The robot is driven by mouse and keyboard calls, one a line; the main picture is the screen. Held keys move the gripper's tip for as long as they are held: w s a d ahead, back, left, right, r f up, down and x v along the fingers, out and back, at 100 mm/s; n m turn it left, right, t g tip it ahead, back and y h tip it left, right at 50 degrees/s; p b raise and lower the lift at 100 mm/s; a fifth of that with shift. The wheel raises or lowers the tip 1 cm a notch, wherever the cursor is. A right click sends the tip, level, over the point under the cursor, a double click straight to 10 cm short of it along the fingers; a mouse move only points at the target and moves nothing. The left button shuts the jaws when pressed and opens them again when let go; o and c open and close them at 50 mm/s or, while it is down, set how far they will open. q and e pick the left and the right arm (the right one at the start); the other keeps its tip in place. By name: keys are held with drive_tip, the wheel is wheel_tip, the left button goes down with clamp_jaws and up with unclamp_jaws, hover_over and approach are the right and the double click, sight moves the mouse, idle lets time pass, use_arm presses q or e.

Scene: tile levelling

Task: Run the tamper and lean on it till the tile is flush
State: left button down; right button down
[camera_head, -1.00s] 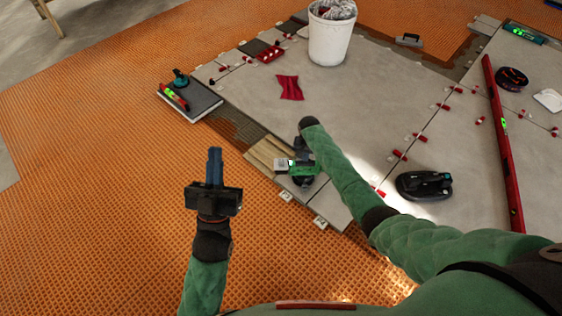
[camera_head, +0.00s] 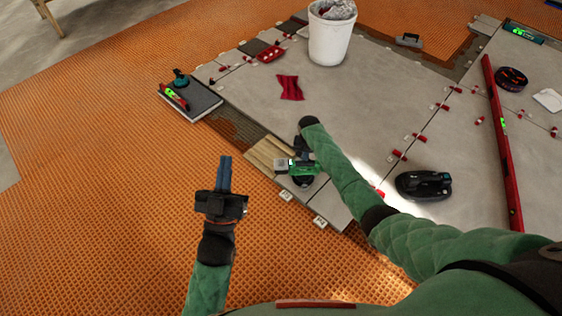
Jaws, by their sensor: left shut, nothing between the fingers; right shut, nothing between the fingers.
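The tamper appears to be the small green, grey and black tool (camera_head: 302,167) at the near edge of the tiled area, with a dark round base. My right gripper (camera_head: 302,147) is shut and points down at its top, partly hidden by my forearm. I cannot tell whether it touches the tool. A grey tile (camera_head: 327,200) lies under and beside the tool at the floor's near corner. Whether it is flush cannot be told. My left gripper (camera_head: 224,165) is shut and empty, raised over the orange mat left of the tool.
Beige ridged strips (camera_head: 267,152) lie beside the tool. A black device (camera_head: 424,185) and a long red level (camera_head: 503,140) lie on tiles to the right. The orange mat (camera_head: 100,180) is clear at left.

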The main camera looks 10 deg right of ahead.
drive_tip(key=shift+r+p, duration=0.25)
drive_tip(key=shift+p, duration=0.05)
drive_tip(key=shift+r, duration=0.25)
drive_tip(key=shift+r+p, duration=0.25)
drive_tip(key=shift+p, duration=0.3)
use_arm(q)
drive_tip(key=shift+d+f+g+y, duration=0.85)
drive_tip(key=shift+f+g, duration=3.35)
drive_tip(key=shift+f, duration=7.85)
use_arm(e)
drive_tip(key=shift+r, duration=0.25)
drive_tip(key=shift+r+p, duration=0.2)
drive_tip(key=shift+p, duration=0.35)
drive_tip(key=shift+r+p, duration=0.8)
drive_tip(key=shift+p, duration=0.05)
use_arm(q)
drive_tip(key=s+a+f+g+y, duration=0.1)
drive_tip(key=s+f+g, duration=0.3)
drive_tip(key=s+f, duration=0.3)
drive_tip(key=s+a+f+g+p, duration=0.1)
drive_tip(key=s+f+g, duration=0.3)
drive_tip(key=s+f, duration=0.3)
drive_tip(key=shift+f+n+y, duration=0.3)
drive_tip(key=shift+f+y, duration=0.05)
drive_tip(key=shift+f, duration=2.35)
use_arm(e)
drive_tip(key=shift+r, duration=0.45)
